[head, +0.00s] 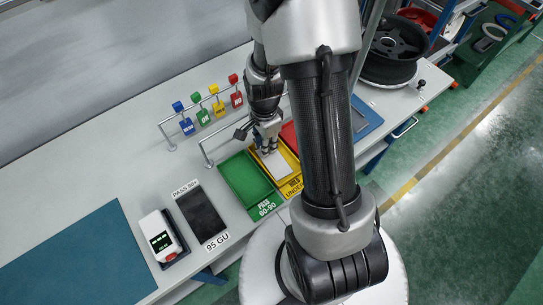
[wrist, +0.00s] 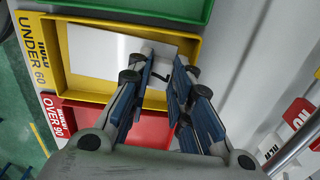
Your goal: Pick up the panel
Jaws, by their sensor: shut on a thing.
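The white panel (head: 279,166) lies in or just above the yellow tray (head: 293,186). In the wrist view the panel (wrist: 98,50) covers much of the tray floor, and the yellow tray's wall (wrist: 90,94) shows below it. My gripper (head: 268,149) points down into this tray at the panel's far end. In the wrist view my gripper's blue-padded fingers (wrist: 162,65) converge at the panel's right end and are shut on it. The exact contact is partly hidden by the fingers.
A green tray (head: 244,181) and a red tray (head: 289,134) flank the yellow one. Rails with coloured tags (head: 203,116) stand behind. A dark plate (head: 202,214) and a handheld meter (head: 161,240) lie left. A black wheel (head: 394,45) sits at the back right.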

